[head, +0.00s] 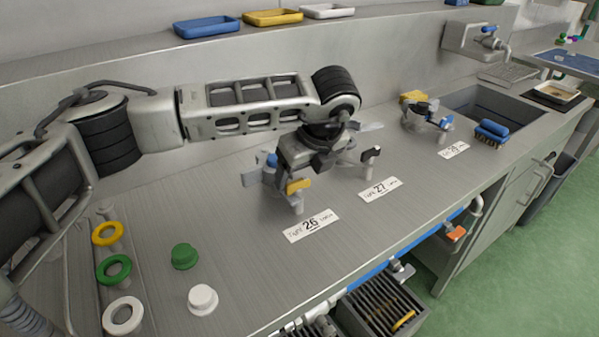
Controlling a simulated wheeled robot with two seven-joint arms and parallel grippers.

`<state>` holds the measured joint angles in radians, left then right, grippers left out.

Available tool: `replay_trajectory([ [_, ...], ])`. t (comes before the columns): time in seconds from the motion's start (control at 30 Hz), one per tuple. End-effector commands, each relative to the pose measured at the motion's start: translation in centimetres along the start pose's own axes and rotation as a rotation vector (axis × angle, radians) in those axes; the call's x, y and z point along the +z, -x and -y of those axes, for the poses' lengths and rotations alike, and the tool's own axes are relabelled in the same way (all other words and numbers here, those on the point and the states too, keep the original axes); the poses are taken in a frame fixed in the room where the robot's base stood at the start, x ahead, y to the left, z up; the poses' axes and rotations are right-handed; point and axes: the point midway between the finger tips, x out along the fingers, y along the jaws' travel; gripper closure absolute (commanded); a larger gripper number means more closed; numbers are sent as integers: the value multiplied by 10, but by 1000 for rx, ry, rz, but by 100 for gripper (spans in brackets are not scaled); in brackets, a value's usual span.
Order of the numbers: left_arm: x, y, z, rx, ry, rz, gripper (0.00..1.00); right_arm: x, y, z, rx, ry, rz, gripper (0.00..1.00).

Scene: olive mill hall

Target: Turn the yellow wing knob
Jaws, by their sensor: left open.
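The yellow wing knob (299,186) sits on a small metal stem on the steel counter, behind the label marked 26. My left gripper (284,178) reaches down over it from above, with its jaws open. The knob shows close to the fingers. I cannot tell whether they touch it or stand on both sides of it. A blue part (271,160) shows just left of the gripper. My wrist hides part of the fittings behind. My right gripper is not in view.
A black-handled knob (371,153) stands to the right by label 27 (380,189). A blue-handled fitting (444,122), a blue brush (491,132) and a sink (490,103) lie farther right. Green (184,256) and white (202,299) caps stand front left. The front counter is mostly clear.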

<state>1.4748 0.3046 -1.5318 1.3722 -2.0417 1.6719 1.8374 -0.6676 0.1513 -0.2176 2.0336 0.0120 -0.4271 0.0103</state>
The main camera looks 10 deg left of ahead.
Motion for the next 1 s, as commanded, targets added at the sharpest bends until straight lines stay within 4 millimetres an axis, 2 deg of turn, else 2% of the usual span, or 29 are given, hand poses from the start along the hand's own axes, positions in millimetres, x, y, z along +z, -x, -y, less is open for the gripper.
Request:
replay_trajectory([
  [0.2, 0, -24, 0, 1, 0, -1, 27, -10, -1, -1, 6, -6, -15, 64],
  [0.57, 0, -28, 0, -1, 0, -1, 27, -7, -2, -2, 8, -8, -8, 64],
  [0.7, 0, -28, 0, -1, 0, -1, 66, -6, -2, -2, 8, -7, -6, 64],
  [0.73, 0, -28, 0, -1, 0, -1, 72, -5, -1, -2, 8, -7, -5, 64],
  [1.0, 0, -29, 0, -7, -14, -1, 72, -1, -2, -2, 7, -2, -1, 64],
])
